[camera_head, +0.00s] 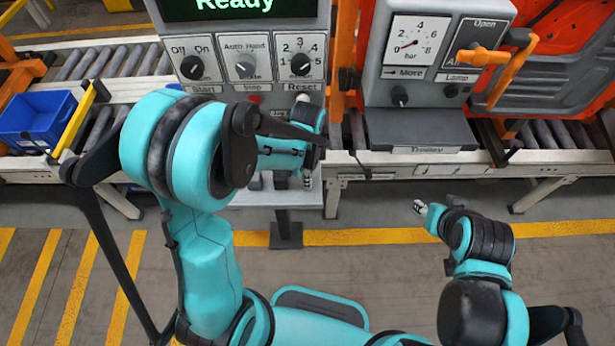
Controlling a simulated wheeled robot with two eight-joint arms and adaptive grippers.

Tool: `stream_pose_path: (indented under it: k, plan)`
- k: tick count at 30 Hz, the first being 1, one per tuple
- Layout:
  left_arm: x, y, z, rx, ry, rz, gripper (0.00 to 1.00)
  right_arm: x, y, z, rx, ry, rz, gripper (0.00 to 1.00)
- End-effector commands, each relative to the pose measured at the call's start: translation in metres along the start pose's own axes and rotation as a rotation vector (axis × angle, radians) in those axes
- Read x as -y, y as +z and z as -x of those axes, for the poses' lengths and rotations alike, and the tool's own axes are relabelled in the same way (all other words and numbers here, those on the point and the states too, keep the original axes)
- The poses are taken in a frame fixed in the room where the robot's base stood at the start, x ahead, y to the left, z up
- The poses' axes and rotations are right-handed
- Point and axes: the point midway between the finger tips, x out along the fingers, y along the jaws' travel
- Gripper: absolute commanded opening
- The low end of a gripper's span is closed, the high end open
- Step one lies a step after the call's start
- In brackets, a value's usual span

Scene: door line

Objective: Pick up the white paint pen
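I cannot make out the white paint pen in the head view. My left arm and gripper cover part of the control stand, so what lies behind them is hidden. My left gripper (307,140) is in front of the lower edge of the control panel (271,66). Its two fingertips look spread apart, one high by the Reset label and one lower, with nothing seen between them. My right gripper (421,208) is lower right, over the floor in front of the conveyor, apart from everything. Its fingers are too small to tell open from shut.
A grey gauge box (422,50) with an orange lever (497,68) stands right of the panel, above a dark shelf (420,128) labelled Trolley. An orange door (576,66) is at far right. A blue crate (38,123) sits on the left rollers. The floor in front is clear.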

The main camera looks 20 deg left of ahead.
Motion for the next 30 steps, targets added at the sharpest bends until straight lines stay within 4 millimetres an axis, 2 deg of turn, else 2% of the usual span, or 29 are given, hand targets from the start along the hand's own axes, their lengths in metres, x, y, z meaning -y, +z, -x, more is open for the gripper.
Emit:
stream_pose_path:
  k: [14, 23, 30]
  plan:
    - [0.000, 0.000, 0.004, 0.000, 0.000, 0.000, 0.00, 0.000, -0.001, 0.001, 0.000, 0.000, 0.000, 0.40]
    - [0.000, 0.000, 0.039, 0.000, 0.000, 0.000, 0.00, 0.000, -0.007, 0.010, 0.000, 0.000, 0.000, 0.40]
    - [-0.056, -0.005, 0.036, 0.000, 0.000, -0.003, 0.00, 0.000, -0.008, 0.012, 0.000, 0.000, 0.000, 0.40]
